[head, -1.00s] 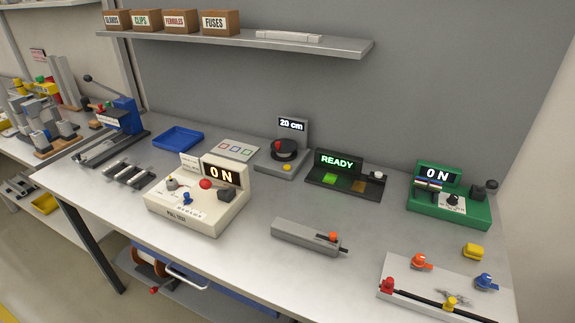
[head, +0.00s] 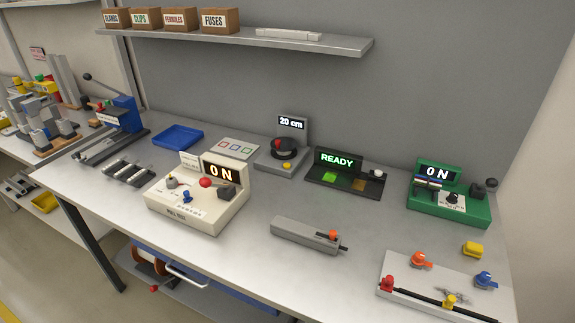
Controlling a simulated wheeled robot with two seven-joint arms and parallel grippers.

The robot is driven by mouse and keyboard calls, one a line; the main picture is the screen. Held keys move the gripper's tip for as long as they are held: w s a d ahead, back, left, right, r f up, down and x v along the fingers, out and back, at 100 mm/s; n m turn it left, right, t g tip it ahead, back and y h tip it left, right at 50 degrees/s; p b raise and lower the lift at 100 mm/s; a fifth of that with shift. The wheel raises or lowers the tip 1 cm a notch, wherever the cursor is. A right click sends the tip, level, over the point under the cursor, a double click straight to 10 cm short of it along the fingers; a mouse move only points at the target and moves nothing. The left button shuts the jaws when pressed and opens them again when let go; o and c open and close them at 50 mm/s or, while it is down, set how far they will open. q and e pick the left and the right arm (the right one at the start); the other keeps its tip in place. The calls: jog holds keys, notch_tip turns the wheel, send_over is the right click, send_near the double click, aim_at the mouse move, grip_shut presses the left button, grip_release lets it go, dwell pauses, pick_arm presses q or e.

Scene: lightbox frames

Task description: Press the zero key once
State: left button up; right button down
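No key is legibly marked zero at this size. A grey device (head: 279,167) at the back middle of the bench has an upright display (head: 291,124) reading "20 cm". It carries a black round part (head: 284,149) with a red piece, and a small yellow key (head: 287,166) on its front. To its right, a black unit (head: 343,187) has a display (head: 338,160) reading "READY", a green key (head: 330,178) and an amber key (head: 358,185). Neither of my grippers is in view.
A cream tester (head: 197,213) reading "ON" stands front left, and a green unit (head: 449,206) reading "ON" stands right. A grey block (head: 303,234) with an orange knob lies in front. A shelf (head: 240,40) with boxes hangs above. Bare bench lies between the devices.

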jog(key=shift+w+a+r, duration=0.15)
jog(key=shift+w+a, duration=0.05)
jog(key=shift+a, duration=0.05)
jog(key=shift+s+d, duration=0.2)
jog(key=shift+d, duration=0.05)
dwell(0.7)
